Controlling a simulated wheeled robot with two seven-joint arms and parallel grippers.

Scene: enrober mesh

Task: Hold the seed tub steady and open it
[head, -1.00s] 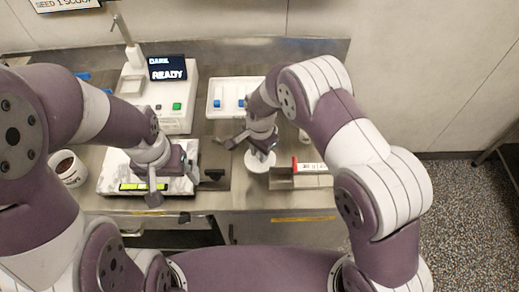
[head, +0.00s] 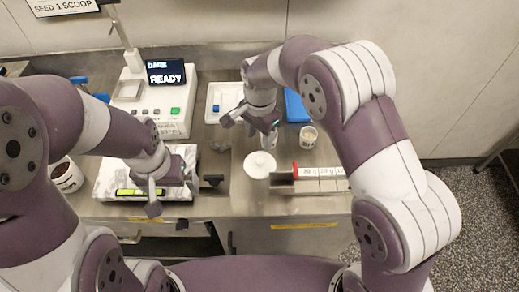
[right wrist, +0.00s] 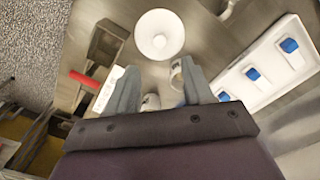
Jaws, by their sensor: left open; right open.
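A round white piece with a small raised centre (head: 259,164), probably the seed tub seen from above, stands on the steel counter. It shows whole in the right wrist view (right wrist: 159,35), beyond my fingertips. My right gripper (head: 250,124) is open behind it, above the counter and apart from it. Its two fingers (right wrist: 160,88) show spread in the right wrist view. My left gripper (head: 168,194) is open over the front of a pale marbled slab (head: 112,170), left of the white piece, touching nothing that I can make out.
A small cup (head: 308,135) stands behind right of the white piece. A holder with white cards and a red end (head: 318,172) is close on its right. A white tray with blue pieces (right wrist: 262,62) lies behind. A machine reading READY (head: 150,115) and a brown-filled cup (head: 66,176) are left.

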